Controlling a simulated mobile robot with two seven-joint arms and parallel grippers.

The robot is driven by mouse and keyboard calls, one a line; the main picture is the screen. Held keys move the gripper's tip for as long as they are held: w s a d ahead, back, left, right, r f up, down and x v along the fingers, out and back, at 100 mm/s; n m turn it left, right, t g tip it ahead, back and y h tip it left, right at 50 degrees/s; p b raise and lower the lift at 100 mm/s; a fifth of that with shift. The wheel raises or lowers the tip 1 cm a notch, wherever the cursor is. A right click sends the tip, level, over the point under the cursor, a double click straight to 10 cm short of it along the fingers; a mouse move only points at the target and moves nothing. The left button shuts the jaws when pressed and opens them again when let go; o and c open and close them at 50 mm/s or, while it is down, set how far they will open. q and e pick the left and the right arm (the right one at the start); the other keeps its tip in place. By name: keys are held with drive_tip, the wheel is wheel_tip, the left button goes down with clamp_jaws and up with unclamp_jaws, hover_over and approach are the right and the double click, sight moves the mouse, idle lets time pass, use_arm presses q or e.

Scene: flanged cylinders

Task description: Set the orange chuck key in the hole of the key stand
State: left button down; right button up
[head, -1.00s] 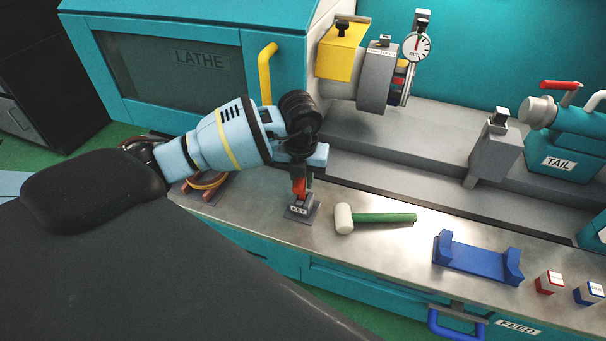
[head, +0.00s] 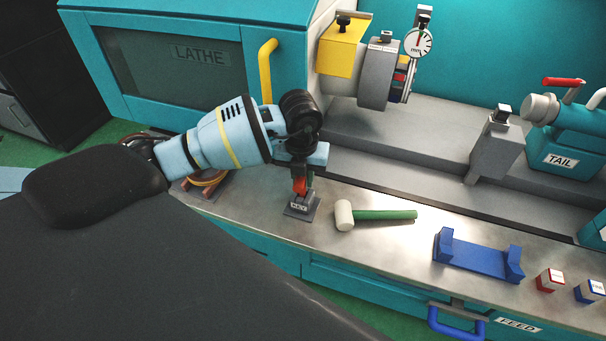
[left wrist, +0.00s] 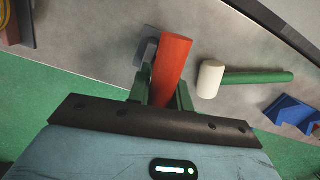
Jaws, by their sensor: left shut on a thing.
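The orange chuck key (head: 299,186) is between the fingers of my left gripper (head: 302,180), which is shut on it. In the left wrist view the key (left wrist: 171,68) shows as a thick orange bar between the dark green fingers (left wrist: 163,92). The grey key stand (head: 301,206), labelled KEY, is on the bench directly below the key. The stand (left wrist: 147,52) is partly hidden behind the key in the left wrist view. The hole is hidden, so I cannot tell whether the key's lower end is in it. My right gripper is not in view.
A mallet with a white head (head: 344,215) and green handle lies just right of the stand. A blue cradle (head: 478,259) is farther right. The lathe bed (head: 400,150) is behind.

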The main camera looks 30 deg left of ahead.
use_arm(q)
drive_tip(key=shift+f, duration=0.25)
drive_tip(key=c, duration=1.2)
unclamp_jaws()
drive_tip(key=shift+r, duration=0.1)
drive_tip(key=r, duration=0.6)
drive_tip(key=shift+s+d, duration=0.1)
drive_tip(key=shift+s, duration=0.1)
drive_tip(key=shift+s+r, duration=0.1)
drive_tip(key=shift+r, duration=0.75)
drive_tip(key=shift+f, duration=0.1)
